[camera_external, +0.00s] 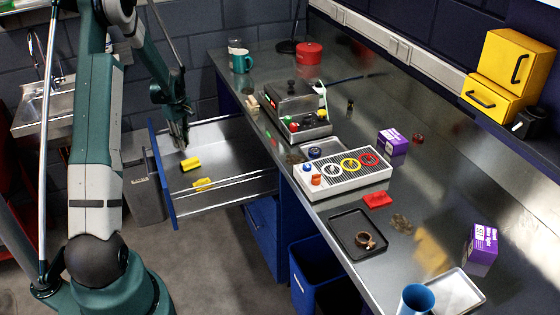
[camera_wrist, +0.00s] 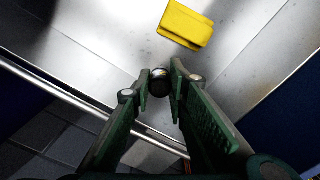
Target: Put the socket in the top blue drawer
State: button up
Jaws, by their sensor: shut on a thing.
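The top blue drawer (camera_external: 232,152) is pulled far out from the bench, with its blue front panel on the left and a bare metal inside. My gripper (camera_external: 181,143) is over the drawer, near its front panel, pointing down. In the wrist view my gripper (camera_wrist: 160,80) is shut on a small dark, shiny, round piece, the socket (camera_wrist: 160,82), held between the fingertips. The drawer floor (camera_wrist: 115,45) shows beyond the fingers. I cannot tell how high the socket is above the floor. The socket cannot be made out in the external view.
A yellow block (camera_external: 190,163) lies in the drawer, close to my gripper; it also shows in the wrist view (camera_wrist: 185,24). The drawer's metal side rail (camera_wrist: 60,90) runs close by the fingers.

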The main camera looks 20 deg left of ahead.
aim_at(186, 157)
jog(key=shift+f, duration=0.65)
jog(key=shift+f+b, duration=0.45)
jog(key=shift+f, duration=1.5)
jog(key=shift+f, duration=0.15)
jog(key=o, duration=0.9)
notch_tip(186, 157, up, 12)
jog(key=shift+r+p, duration=0.2)
jog(key=shift+p, duration=1)
